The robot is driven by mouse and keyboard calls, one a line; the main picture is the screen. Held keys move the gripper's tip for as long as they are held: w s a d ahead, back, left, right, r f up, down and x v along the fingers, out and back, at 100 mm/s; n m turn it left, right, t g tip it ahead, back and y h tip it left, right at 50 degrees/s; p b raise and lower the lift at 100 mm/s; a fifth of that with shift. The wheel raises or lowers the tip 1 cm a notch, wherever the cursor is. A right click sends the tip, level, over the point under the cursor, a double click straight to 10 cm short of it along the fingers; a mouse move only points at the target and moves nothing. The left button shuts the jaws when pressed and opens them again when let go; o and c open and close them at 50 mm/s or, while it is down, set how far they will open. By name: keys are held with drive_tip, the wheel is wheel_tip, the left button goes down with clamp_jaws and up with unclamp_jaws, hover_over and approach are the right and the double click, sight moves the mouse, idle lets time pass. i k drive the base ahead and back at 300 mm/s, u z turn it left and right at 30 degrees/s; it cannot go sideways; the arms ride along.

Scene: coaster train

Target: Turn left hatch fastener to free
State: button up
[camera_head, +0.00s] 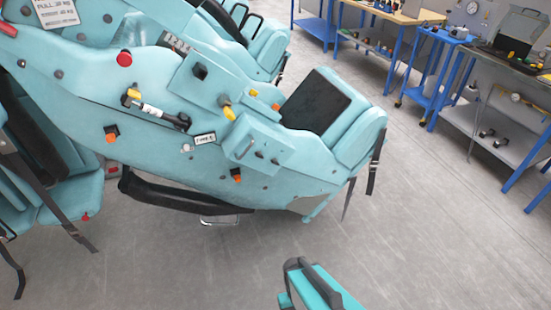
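A pale teal coaster car (165,100) fills the upper left, tilted in the picture. A raised panel (210,88) on its side has a black fitting (200,71) at its upper left and a yellow-tipped knob (227,110) at its lower edge. A smaller raised box (253,146) sits below and to the right. Orange-tipped knobs (111,134) also show on the side. I cannot tell which of these fittings is the left hatch fastener, or how it is turned. No gripper fingers are visible.
A teal and black part (318,288) stands at the bottom edge; I cannot tell what it belongs to. Blue-legged workbenches (395,18) and a blue cart (440,60) stand at the upper right. Black straps (375,165) hang from the car. The grey floor (430,220) is clear at the lower right.

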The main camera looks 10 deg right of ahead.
sight(250, 135)
drive_tip(key=z, duration=0.25)
drive_tip(key=k, duration=1.1)
drive_tip(key=u, duration=1.35)
drive_tip(key=i, duration=1)
drive_tip(key=z, duration=0.15)
